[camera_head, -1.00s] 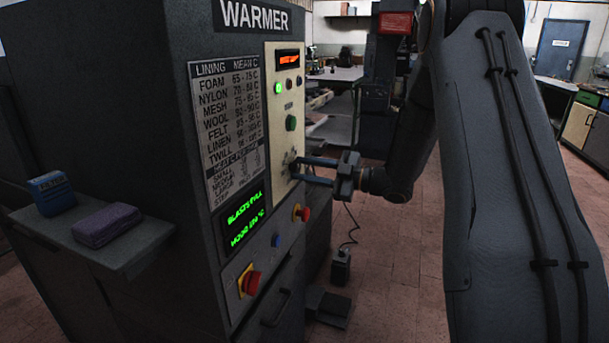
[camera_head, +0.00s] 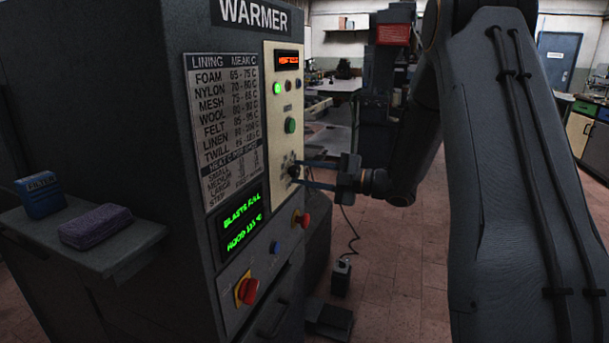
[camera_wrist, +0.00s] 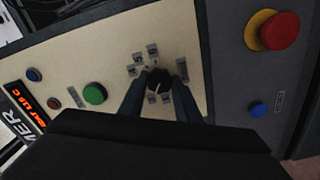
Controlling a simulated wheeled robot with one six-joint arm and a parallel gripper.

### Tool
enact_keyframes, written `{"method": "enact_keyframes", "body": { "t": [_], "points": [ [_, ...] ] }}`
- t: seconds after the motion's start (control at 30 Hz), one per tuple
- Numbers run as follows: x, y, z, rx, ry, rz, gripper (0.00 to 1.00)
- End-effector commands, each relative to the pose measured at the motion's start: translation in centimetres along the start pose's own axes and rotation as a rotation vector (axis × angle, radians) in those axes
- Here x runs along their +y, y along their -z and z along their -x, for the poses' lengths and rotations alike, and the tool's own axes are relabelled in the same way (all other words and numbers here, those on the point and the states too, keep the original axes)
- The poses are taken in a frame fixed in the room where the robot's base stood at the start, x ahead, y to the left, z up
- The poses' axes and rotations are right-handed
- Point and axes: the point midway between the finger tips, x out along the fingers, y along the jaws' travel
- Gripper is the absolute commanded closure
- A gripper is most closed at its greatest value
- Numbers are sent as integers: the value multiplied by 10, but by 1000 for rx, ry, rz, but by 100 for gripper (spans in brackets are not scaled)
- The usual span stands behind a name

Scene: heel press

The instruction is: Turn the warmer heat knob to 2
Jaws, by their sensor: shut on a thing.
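The warmer (camera_head: 120,110) is a tall dark cabinet at the left of the head view. Its heat knob (camera_wrist: 157,80) is a small black dial on the cream panel (camera_head: 286,145), ringed by small grey marked plates. The numbers on the plates are too small to read. My gripper (camera_wrist: 157,84) reaches the panel from the right in the head view (camera_head: 298,170). Its two fingers are shut on the knob, one on each side. The knob's lower part and its pointer direction are hard to make out.
A green button (camera_wrist: 95,93) and a lit display (camera_head: 287,60) are on the same panel. A red knob on yellow (camera_head: 247,290) and a red button (camera_head: 301,218) sit lower. A shelf (camera_head: 120,252) with a blue box (camera_head: 40,195) and purple block (camera_head: 95,227) juts out left.

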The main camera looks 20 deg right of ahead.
Motion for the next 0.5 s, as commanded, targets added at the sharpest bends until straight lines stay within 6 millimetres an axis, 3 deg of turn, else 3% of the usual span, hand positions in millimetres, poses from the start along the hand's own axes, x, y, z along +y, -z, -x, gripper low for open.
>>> {"method": "enact_keyframes", "body": {
  "t": [0.23,0.27,0.3,0.37,0.5],
  "points": [
    [0,0,0,-1,0,0,92],
    [0,0,0,-1,0,0,68],
    [0,0,0,-1,0,0,62],
    [0,0,0,-1,0,0,51],
    [0,0,0,0,0,-1,51]
  ]
}}
